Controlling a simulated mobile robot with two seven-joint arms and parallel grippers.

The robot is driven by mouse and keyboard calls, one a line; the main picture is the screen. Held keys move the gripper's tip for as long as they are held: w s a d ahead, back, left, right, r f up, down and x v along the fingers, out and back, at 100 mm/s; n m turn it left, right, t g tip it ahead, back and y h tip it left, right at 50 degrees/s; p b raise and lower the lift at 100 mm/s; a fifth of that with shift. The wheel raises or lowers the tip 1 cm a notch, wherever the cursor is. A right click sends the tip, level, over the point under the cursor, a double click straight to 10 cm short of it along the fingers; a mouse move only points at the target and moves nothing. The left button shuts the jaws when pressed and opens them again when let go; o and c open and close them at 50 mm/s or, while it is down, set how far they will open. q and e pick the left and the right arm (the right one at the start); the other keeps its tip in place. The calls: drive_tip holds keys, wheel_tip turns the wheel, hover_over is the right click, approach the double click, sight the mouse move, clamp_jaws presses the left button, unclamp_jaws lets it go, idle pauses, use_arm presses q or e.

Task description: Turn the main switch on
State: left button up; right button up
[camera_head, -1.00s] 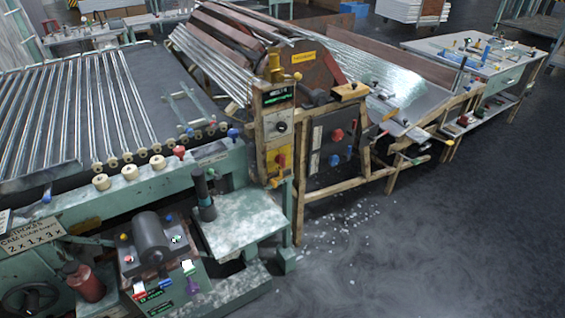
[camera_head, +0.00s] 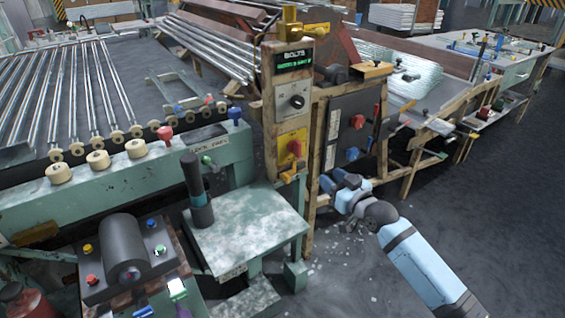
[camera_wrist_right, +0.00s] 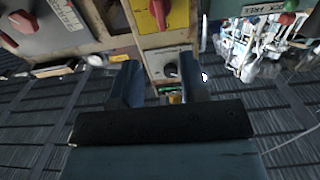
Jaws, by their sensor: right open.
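A control post (camera_head: 268,110) stands in the middle of the head view. On it, a yellow plate carries a red rotary switch (camera_head: 294,148), below a light plate with a black knob (camera_head: 297,101). I cannot read which one is labelled the main switch. In the right wrist view the red switch (camera_wrist_right: 158,10) is at the top edge and the black knob (camera_wrist_right: 172,69) shows between the fingers. My right gripper (camera_head: 338,183) is open and empty, below and right of the yellow plate, apart from it. It also shows in the right wrist view (camera_wrist_right: 159,82). My left gripper is out of view.
A dark panel (camera_head: 347,105) right of the post has a red knob (camera_head: 357,121) and a blue knob (camera_head: 352,154). A green ledge (camera_head: 255,235) with a dark upright handle (camera_head: 194,178) is left of my right arm. Open floor (camera_head: 480,215) lies right.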

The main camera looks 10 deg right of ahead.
sight(300, 152)
drive_tip(key=b+x, duration=0.2)
drive_tip(key=x, duration=0.7)
drive_tip(key=shift+w+r, duration=0.1)
drive_tip(key=shift+w, duration=0.3)
drive_tip(key=x, duration=0.2)
drive_tip(key=shift+w+a+b, duration=0.15)
drive_tip(key=shift+w+b, duration=0.15)
drive_tip(key=shift+b, duration=0.1)
drive_tip(key=shift+w+a+r, duration=0.1)
drive_tip(key=shift+w+a, duration=0.1)
drive_tip(key=shift+w, duration=0.4)
clamp_jaws()
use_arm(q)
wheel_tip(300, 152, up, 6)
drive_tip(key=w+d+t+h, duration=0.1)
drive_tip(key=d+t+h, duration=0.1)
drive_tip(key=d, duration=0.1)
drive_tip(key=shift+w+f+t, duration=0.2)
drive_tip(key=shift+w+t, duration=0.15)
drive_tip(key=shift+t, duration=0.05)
